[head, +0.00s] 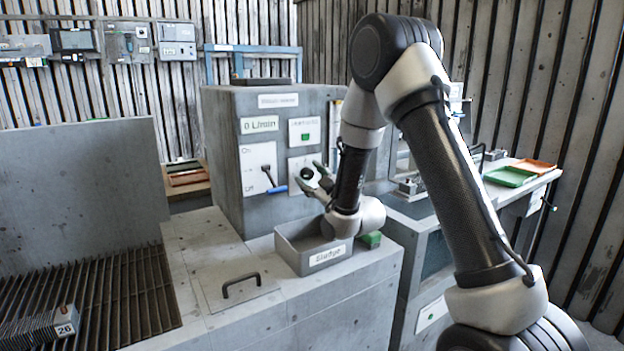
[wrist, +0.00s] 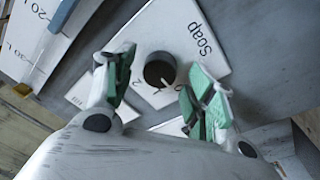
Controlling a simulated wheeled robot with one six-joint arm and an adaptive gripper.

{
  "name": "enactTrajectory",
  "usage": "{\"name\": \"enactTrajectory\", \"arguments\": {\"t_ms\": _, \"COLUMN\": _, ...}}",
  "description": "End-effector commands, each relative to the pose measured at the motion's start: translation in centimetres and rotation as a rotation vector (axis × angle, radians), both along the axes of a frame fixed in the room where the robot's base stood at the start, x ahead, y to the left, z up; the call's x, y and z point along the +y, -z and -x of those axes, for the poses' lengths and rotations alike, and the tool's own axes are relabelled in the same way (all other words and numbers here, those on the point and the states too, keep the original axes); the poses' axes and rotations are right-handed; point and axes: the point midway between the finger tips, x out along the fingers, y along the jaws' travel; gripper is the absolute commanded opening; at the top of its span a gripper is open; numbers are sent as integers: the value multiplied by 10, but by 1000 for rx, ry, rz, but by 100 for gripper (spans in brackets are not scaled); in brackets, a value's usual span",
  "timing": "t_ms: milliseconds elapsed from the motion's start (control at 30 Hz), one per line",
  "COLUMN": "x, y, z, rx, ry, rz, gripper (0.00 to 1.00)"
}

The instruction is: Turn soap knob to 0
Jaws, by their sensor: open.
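The soap knob (wrist: 159,71) is a small round black knob with a pale pointer mark, on a white panel (wrist: 202,38) lettered "Soap" in the wrist view. In the head view the dark knob (head: 307,173) shows on the front of the grey housing (head: 222,150). My gripper (wrist: 162,88) is open, with one green-padded finger on each side of the knob. The fingers appear apart from the knob; I cannot tell how far they are from the panel. In the head view my gripper (head: 311,178) is at the panel.
A lever with a blue handle (head: 277,189) is left of the knob. A "0 L/min" display (head: 259,125) and a green indicator (head: 305,137) are above. A grey bin labelled "Sludge" (head: 328,257) stands below my wrist. A hatch handle (head: 241,283) lies in front.

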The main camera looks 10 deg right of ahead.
Motion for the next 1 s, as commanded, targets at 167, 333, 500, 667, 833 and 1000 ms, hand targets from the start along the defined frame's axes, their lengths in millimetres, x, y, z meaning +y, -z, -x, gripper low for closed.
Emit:
{"name": "enactTrajectory", "arguments": {"t_ms": 167, "x": -7, "y": 3, "z": 20, "rx": 2, "ry": 0, "rz": 1, "gripper": 55}}
{"name": "enactTrajectory", "arguments": {"t_ms": 333, "x": -16, "y": 6, "z": 49, "rx": 2, "ry": 0, "rz": 0, "gripper": 55}}
{"name": "enactTrajectory", "arguments": {"t_ms": 500, "x": -22, "y": 8, "z": 67, "rx": 1, "ry": 1, "rz": 0, "gripper": 55}}
{"name": "enactTrajectory", "arguments": {"t_ms": 667, "x": -23, "y": 8, "z": 70, "rx": 0, "ry": 0, "rz": 0, "gripper": 55}}
{"name": "enactTrajectory", "arguments": {"t_ms": 833, "x": -23, "y": 8, "z": 70, "rx": 0, "ry": 0, "rz": 0, "gripper": 55}}
{"name": "enactTrajectory", "arguments": {"t_ms": 1000, "x": -29, "y": -1, "z": 68, "rx": 54, "ry": 15, "rz": 0, "gripper": 55}}
